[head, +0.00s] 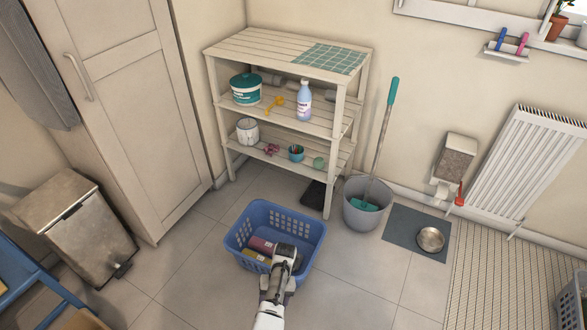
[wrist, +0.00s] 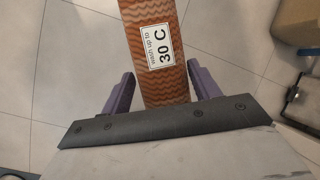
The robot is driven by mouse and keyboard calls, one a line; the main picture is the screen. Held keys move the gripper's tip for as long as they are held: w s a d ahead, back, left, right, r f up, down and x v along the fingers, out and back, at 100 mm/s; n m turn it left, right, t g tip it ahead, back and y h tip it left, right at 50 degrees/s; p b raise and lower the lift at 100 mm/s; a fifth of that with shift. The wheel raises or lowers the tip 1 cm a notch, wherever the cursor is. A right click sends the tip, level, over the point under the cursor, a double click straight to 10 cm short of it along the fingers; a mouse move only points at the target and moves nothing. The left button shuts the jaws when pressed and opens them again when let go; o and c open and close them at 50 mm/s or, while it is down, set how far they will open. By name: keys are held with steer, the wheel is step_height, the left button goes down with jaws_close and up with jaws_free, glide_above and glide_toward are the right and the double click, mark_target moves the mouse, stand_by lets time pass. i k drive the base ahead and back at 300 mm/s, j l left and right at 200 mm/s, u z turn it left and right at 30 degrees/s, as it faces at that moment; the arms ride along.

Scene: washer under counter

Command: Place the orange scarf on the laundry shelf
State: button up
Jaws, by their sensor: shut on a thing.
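My gripper (head: 286,254) is over the blue laundry basket (head: 243,222) in the head view. In the wrist view my gripper (wrist: 163,88) has its purple fingers on both sides of the orange scarf (wrist: 140,25). The scarf is a rolled, wavy-patterned piece with a white "30 C" wash label. It is held between the fingers, with floor tiles behind it. I cannot make out the scarf in the head view. The likely laundry shelf is the white slatted rack (head: 258,45) at the back, with a green checked mat (head: 328,58) on the right of its top.
A maroon roll (head: 262,244) and a yellow item lie in the basket. The rack's lower tiers hold a tub (head: 246,89), a bottle (head: 304,101) and small pots. A mop bucket (head: 361,214) stands right of the rack. The left half of the rack's top is bare.

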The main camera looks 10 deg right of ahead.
mark_target(274, 57)
steer(key=i+l, duration=0.6)
steer(key=i, duration=0.2)
